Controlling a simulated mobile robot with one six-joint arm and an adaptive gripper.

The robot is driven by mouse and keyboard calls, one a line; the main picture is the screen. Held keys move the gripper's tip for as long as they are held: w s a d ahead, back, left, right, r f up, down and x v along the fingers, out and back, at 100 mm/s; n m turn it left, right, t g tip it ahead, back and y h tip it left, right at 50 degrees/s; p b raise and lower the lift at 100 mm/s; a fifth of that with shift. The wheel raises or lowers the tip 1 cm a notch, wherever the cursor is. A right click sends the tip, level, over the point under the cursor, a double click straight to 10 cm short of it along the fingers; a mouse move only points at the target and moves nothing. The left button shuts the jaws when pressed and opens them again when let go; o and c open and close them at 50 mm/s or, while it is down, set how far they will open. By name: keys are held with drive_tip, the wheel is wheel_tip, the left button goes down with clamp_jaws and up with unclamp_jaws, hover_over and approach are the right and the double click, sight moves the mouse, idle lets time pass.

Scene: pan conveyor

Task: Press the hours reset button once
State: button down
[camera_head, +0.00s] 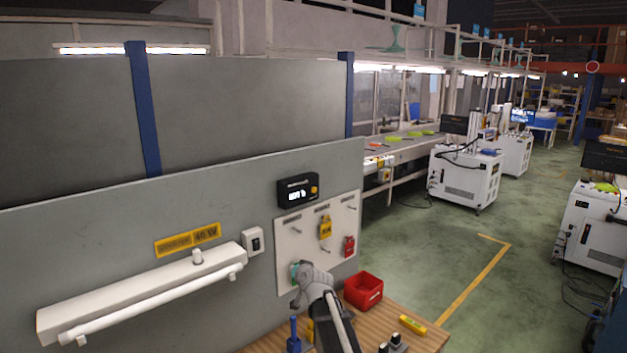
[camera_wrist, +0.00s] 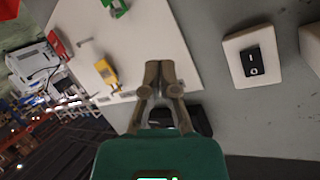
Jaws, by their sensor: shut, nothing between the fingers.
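The hour meter (camera_head: 298,190) is a black box with a small lit white readout, fixed on the grey panel above the white tag board. A round orange-yellow button (camera_head: 314,190) sits at its right side. In the wrist view, a dark box (camera_wrist: 198,120), probably the meter, is mostly hidden behind my gripper (camera_wrist: 160,66); its button does not show there. My gripper is shut and empty, its fingertips together in front of the panel, with no clear contact. In the head view my arm is low, in front of the board's lower edge, and the fingertips cannot be made out.
The board carries green, yellow (camera_head: 325,227) and red (camera_head: 349,246) items. A lamp tube (camera_head: 150,305) projects at left. A red bin (camera_head: 363,291) stands on the wooden bench.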

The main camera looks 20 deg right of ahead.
drive_tip(key=w+d+r+m+t+h+p, duration=0.2)
drive_tip(key=d+r+m+h+p, duration=0.1)
drive_tip(key=d+r, duration=0.5)
drive_tip(key=w+d+r+m+t+h+p, duration=0.2)
drive_tip(key=w+d+r+m+h+p, duration=0.1)
drive_tip(key=d+r, duration=0.6)
drive_tip(key=r+m+h+p, duration=0.1)
drive_tip(key=r+h, duration=0.1)
drive_tip(key=shift+w+d+h+p, duration=0.2)
drive_tip(key=shift+h+p, duration=0.2)
drive_tip(key=shift+w, duration=0.1)
approach(318, 187)
drive_tip(key=shift+s+d+x, duration=0.1)
drive_tip(key=shift+d+x, duration=0.05)
drive_tip(key=shift+x, duration=0.7)
drive_tip(key=shift+s+d+x, duration=0.1)
drive_tip(key=shift+d+x, duration=0.1)
drive_tip(key=shift+x, duration=0.65)
drive_tip(key=shift+s+d+x, duration=0.1)
drive_tip(key=shift+d+x, duration=0.05)
drive_tip(key=shift+x, duration=0.75)
drive_tip(key=shift+w+a, duration=0.3)
drive_tip(key=shift+w, duration=0.55)
drive_tip(key=shift+s, duration=0.15)
drive_tip(key=shift+s+d, duration=0.25)
drive_tip(key=shift+s, duration=0.35)
